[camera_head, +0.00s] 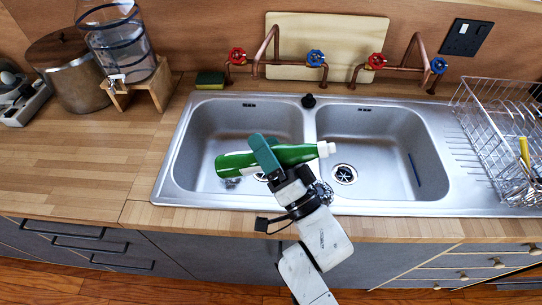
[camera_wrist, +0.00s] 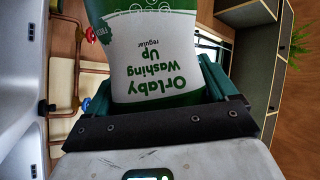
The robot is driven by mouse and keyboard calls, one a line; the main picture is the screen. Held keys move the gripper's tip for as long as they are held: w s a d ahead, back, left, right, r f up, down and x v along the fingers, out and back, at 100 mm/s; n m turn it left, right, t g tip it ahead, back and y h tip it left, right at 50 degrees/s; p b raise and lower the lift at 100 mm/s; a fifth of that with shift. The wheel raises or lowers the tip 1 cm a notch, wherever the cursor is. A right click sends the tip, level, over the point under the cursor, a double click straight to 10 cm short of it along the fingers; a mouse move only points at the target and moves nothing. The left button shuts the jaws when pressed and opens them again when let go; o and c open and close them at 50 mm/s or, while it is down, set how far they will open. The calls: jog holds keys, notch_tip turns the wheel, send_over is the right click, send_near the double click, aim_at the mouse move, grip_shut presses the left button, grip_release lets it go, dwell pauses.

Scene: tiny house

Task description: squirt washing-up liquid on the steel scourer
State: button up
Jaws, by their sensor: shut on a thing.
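My gripper (camera_head: 264,155) is shut on a green washing-up liquid bottle (camera_head: 296,154) with a white label. It holds the bottle on its side above the sink, the white cap pointing right. In the wrist view the bottle's label (camera_wrist: 160,55) fills the space between the fingers, its print upside down. A grey, wiry clump that looks like the steel scourer (camera_head: 325,190) shows just right of my gripper, near the front end of the sink divider, below and in front of the cap. My gripper partly hides it.
The double steel sink (camera_head: 385,190) has copper taps (camera_head: 275,50) behind it. A green and yellow sponge (camera_head: 210,79) lies at its back left corner. A wire dish rack (camera_head: 500,140) stands right. The left worktop (camera_head: 80,150) is mostly clear.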

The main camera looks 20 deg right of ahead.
jog(key=shift+m+b, duration=0.35)
jog(key=shift+m, duration=0.05)
jog(key=shift+w+a+r+m+t+h+p, duration=0.1)
jog(key=shift+r+m+t+h+p, duration=0.2)
jog(key=shift+t, duration=0.1)
jog(key=shift+a+r+m+t+h+p, duration=0.2)
jog(key=shift+m+t+h+p, duration=0.3)
jog(key=shift+m, duration=0.5)
jog(key=shift+a+m+t+h, duration=0.1)
jog(key=shift+m+t+h, duration=0.2)
jog(key=shift+m, duration=0.3)
jog(key=shift+m+t+h+b, duration=0.35)
jog(key=shift+m+h, duration=0.25)
jog(key=shift+m, duration=0.2)
jog(key=shift+s+d+r+m+t+h+b, duration=0.1)
jog(key=shift+d+r+m+t+h, duration=0.2)
jog(key=shift+m+h, duration=1.15)
jog(key=shift+s+d+r+m+t+h+b, duration=0.15)
jog(key=shift+r+m+t+h, duration=0.1)
jog(key=shift+m+h, duration=1.2)
jog(key=shift+w+d+r+m+t+h+b, duration=0.1)
jog(key=shift+d+r+m+t+h, duration=0.15)
jog(key=shift+m+h, duration=1.2)
jog(key=shift+m+y, duration=0.25)
